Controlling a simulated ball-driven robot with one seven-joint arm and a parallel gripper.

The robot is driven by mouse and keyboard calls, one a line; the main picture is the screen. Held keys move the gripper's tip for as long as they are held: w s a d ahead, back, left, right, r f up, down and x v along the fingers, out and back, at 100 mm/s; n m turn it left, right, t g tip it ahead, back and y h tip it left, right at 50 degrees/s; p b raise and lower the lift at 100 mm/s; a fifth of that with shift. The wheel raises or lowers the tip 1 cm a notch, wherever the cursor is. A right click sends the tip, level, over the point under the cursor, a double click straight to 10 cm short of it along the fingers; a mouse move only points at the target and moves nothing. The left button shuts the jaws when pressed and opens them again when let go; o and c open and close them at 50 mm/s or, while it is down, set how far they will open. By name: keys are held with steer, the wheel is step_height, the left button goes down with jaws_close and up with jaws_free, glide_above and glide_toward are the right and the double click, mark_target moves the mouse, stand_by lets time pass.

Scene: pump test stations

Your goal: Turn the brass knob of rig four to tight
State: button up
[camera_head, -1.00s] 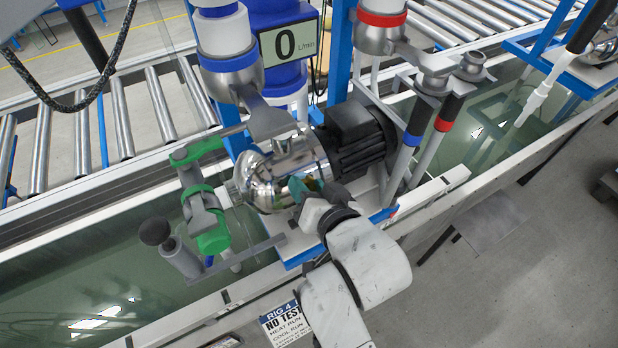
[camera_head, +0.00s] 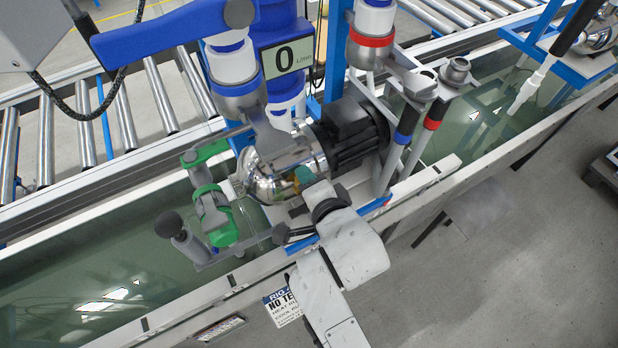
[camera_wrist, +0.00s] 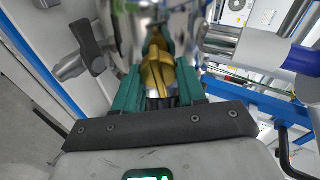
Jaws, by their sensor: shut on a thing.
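The brass knob (camera_wrist: 158,76) is a flat-winged handle on the polished steel pump (camera_head: 282,170). In the wrist view it sits between the two teal fingers of my gripper (camera_wrist: 160,92), which are shut on it. The pump's shiny body (camera_wrist: 125,22) fills the top of that view. In the head view my gripper (camera_head: 302,178) is against the near side of the pump, and the knob is mostly hidden. A sign (camera_head: 282,306) reading RIG and NO TEST hangs below.
A green-handled valve (camera_head: 214,215) stands left of the pump. A dark lever (camera_head: 284,234) is close to my gripper's left. Blue-banded (camera_head: 405,130) and red-banded (camera_head: 434,118) pipes stand at right. A water trough (camera_head: 90,270) runs underneath. Grey floor at lower right is mostly open.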

steer(key=shift+m, duration=0.8)
steer(key=o, duration=1)
steer(key=shift+s, duration=0.1)
steer(key=v, duration=1)
steer(key=shift+s+d+r, duration=0.1)
steer(key=shift+s+r, duration=0.1)
